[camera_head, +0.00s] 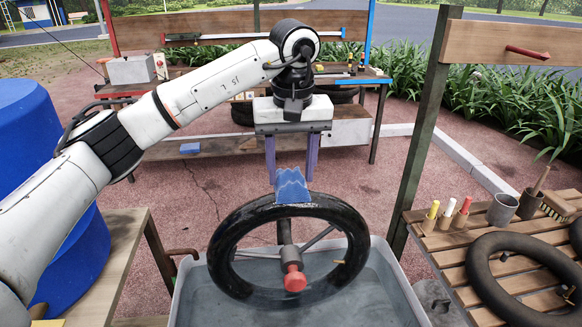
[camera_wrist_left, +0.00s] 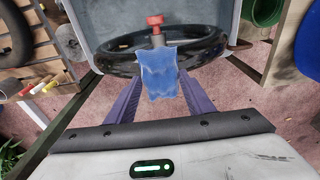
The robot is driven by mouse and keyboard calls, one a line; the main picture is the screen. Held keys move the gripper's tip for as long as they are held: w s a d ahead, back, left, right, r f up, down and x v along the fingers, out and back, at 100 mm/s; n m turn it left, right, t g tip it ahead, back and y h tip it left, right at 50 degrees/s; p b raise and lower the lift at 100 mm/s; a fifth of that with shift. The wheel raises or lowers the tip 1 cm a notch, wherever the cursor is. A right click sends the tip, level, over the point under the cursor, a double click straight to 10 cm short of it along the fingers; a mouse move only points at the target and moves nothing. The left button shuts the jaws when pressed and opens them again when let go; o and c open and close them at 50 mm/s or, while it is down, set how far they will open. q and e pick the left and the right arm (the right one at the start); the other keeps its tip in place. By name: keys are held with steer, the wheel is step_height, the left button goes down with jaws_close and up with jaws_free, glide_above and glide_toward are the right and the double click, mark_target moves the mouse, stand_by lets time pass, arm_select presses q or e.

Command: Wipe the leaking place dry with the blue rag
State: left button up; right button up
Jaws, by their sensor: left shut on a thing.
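The blue rag (camera_head: 292,187) is between the purple fingers of my left gripper (camera_head: 291,172), which is shut on it. The rag lies against the far top edge of a black ring-shaped tube or tyre (camera_head: 228,228). In the left wrist view the rag (camera_wrist_left: 160,75) hangs between the fingers and overlaps the tube's rim (camera_wrist_left: 204,48). The tube rests tilted in a grey tub (camera_head: 388,290) holding water. A red knob (camera_head: 294,280) on a grey stem is in the middle of the tube. The leaking place cannot be made out; the rag covers part of the rim. My right gripper is out of view.
On the right, a slatted bench (camera_head: 455,257) holds another black tube (camera_head: 497,270), a grey cup (camera_head: 502,209) and several coloured markers. A wooden post (camera_head: 420,140) stands beside it. A blue barrel (camera_head: 75,250) is at left. A workbench (camera_head: 352,130) stands behind.

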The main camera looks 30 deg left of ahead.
arm_select(q)
steer(key=shift+f+b, duration=0.3)
steer(key=shift+f, duration=0.5)
steer(key=shift+s+d+r, duration=0.15)
steer(key=shift+s+d, duration=0.15)
steer(key=shift+s, duration=0.05)
steer(key=shift+s+d, duration=0.3)
steer(key=shift+s, duration=0.15)
steer(key=shift+w+a+p, duration=0.4)
steer(key=shift+w+a, duration=0.55)
steer(key=shift+w, duration=0.3)
steer(key=shift+w, duration=0.1)
steer(key=shift+w+a+f, duration=0.2)
steer(key=shift+w+a, duration=0.05)
steer(key=shift+s+d, duration=0.35)
steer(key=shift+s, duration=0.1)
steer(key=shift+s, duration=0.1)
